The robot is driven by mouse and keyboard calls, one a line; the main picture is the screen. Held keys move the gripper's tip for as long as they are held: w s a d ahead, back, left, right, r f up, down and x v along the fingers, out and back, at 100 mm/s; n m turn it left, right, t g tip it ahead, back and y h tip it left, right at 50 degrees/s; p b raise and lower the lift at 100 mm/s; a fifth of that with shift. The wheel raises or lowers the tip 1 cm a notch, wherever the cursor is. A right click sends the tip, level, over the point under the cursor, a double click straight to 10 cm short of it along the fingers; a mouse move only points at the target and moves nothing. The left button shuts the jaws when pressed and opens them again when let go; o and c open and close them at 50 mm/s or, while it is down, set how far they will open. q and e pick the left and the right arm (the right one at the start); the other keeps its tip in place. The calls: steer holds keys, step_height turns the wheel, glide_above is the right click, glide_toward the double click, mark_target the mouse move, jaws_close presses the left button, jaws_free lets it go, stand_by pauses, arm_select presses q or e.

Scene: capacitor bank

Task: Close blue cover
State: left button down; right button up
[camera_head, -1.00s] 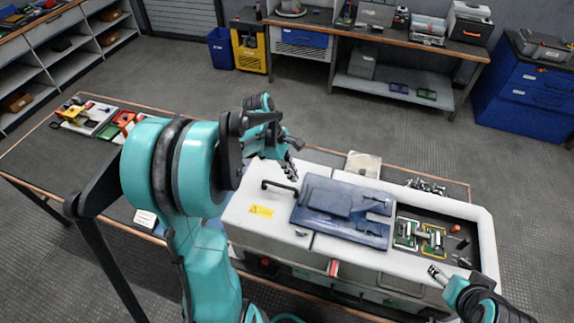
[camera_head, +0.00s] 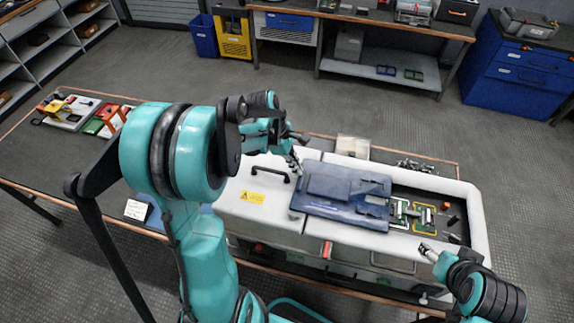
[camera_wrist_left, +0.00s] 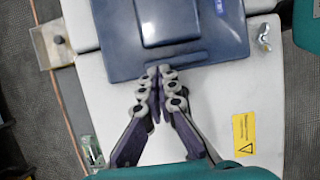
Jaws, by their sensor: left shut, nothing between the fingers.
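The blue cover (camera_head: 345,188) lies flat on the white cabinet top (camera_head: 245,207), and its right end reaches the open compartment (camera_head: 464,206). The compartment with green circuit boards (camera_head: 410,212) is largely uncovered. My left gripper (camera_head: 297,160) is shut and empty at the cover's left edge. In the left wrist view, the fingertips of the left gripper (camera_wrist_left: 159,74) are together at the near edge of the blue cover (camera_wrist_left: 205,28); contact looks likely. My right gripper (camera_head: 428,252) is by the cabinet's front right edge; its opening is too small to judge.
A black handle (camera_head: 272,169) and a yellow warning label (camera_head: 252,197) are on the cabinet top left of the cover. Loose metal parts (camera_head: 416,166) lie behind the compartment. A beige box (camera_head: 352,148) stands behind the cabinet.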

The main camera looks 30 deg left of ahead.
arm_select(q)
steer(key=w+d, duration=0.2)
steer(key=d, duration=0.6)
steer(key=w+d+b, duration=0.1)
steer(key=w+d, duration=0.1)
steer(key=d, duration=0.7)
steer(key=w+d+b, duration=0.1)
steer(key=w+d, duration=0.1)
steer(key=d, duration=0.6)
steer(key=shift+d, duration=0.2)
arm_select(e)
step_height(320, 180, down, 2)
arm_select(q)
steer(key=p+v, duration=0.6)
steer(key=v, duration=0.4)
arm_select(e)
step_height(320, 180, up, 6)
steer(key=s+d, duration=0.1)
steer(key=shift+s+d+r, duration=0.15)
steer(key=shift+s+d, duration=0.15)
